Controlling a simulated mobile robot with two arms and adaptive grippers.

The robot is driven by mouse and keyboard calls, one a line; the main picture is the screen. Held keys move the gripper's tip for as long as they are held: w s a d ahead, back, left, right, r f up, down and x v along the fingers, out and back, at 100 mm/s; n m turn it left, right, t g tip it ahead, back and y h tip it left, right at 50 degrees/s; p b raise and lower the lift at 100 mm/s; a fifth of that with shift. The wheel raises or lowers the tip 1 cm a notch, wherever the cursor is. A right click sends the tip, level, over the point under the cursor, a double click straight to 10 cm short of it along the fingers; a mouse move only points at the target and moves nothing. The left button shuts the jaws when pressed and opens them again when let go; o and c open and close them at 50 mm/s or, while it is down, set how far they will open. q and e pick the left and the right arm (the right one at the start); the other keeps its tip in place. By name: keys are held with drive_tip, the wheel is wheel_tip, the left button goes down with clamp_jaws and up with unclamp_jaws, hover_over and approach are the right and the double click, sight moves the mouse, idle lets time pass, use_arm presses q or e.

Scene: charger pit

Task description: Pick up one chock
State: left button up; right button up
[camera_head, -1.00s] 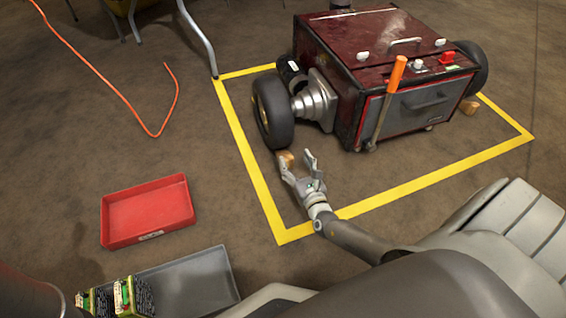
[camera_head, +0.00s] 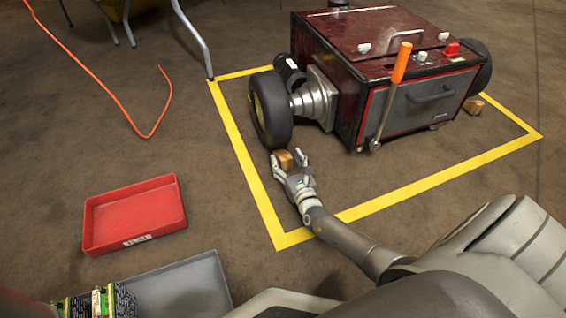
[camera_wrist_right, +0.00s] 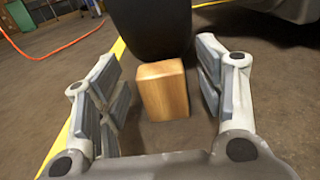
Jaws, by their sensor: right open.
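A wooden chock (camera_head: 285,160) sits on the floor against the near side of the cart's left wheel (camera_head: 271,110). My right gripper (camera_head: 288,162) is open around it. In the right wrist view the chock (camera_wrist_right: 163,90) stands between the two spread fingers, with a gap on each side, in front of the dark wheel (camera_wrist_right: 150,25). A second chock (camera_head: 474,105) lies by the cart's right wheel. My left gripper is not in view.
The dark red cart (camera_head: 385,80) stands inside a yellow floor outline (camera_head: 245,160). A red tray (camera_head: 135,214) and a grey tray (camera_head: 195,285) with circuit boards lie at the left. An orange cable (camera_head: 105,90) runs across the floor at the upper left.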

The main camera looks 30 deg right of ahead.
drive_tip(key=shift+x, duration=0.85)
drive_tip(key=c, duration=1.2)
drive_tip(key=shift+s+r, duration=0.1)
drive_tip(key=shift+r, duration=0.05)
